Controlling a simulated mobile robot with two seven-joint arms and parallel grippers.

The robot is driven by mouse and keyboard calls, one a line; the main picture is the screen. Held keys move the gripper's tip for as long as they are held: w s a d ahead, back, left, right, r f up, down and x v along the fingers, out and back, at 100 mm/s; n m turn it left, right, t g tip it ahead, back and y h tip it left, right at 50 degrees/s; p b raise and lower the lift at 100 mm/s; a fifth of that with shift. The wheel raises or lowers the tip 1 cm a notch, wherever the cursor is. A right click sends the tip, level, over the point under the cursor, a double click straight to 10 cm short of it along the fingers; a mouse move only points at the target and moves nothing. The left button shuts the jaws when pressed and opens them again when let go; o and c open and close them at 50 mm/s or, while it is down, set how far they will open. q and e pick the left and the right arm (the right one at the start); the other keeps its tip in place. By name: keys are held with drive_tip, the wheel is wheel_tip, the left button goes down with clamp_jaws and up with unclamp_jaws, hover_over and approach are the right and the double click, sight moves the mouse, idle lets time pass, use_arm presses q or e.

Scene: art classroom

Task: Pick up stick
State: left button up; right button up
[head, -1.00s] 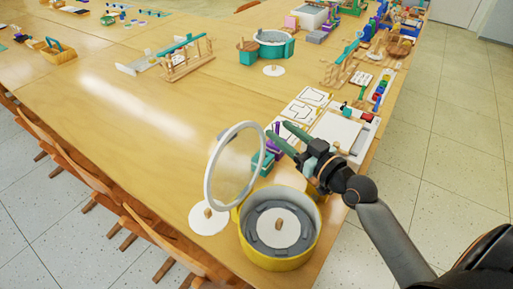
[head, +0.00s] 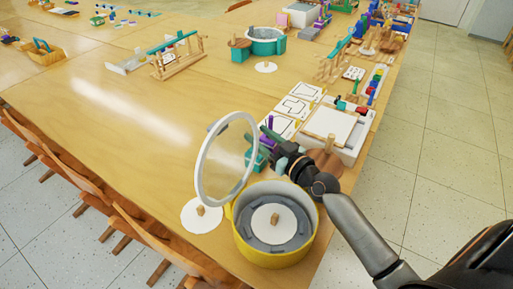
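No thing in the head view is clearly the stick. Small upright purple pieces (head: 270,122) and a teal block (head: 262,161) are by my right gripper (head: 268,148), partly hidden by it and by a white ring. The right gripper is low over the table, just behind the yellow pot, with its greenish fingers pointing left toward these pieces. The fingers overlap the pieces in the picture, so I cannot tell whether it touches or holds anything. My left gripper is out of view.
The white-rimmed clear disc (head: 226,158) stands tilted at the yellow pot (head: 274,252). A white disc with a wooden knob (head: 201,217) lies left of it. A framed white board (head: 330,125) and line cards (head: 293,107) lie behind. The table's left middle (head: 120,125) is clear.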

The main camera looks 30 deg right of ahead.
drive_tip(key=shift+x, duration=0.8)
clamp_jaws()
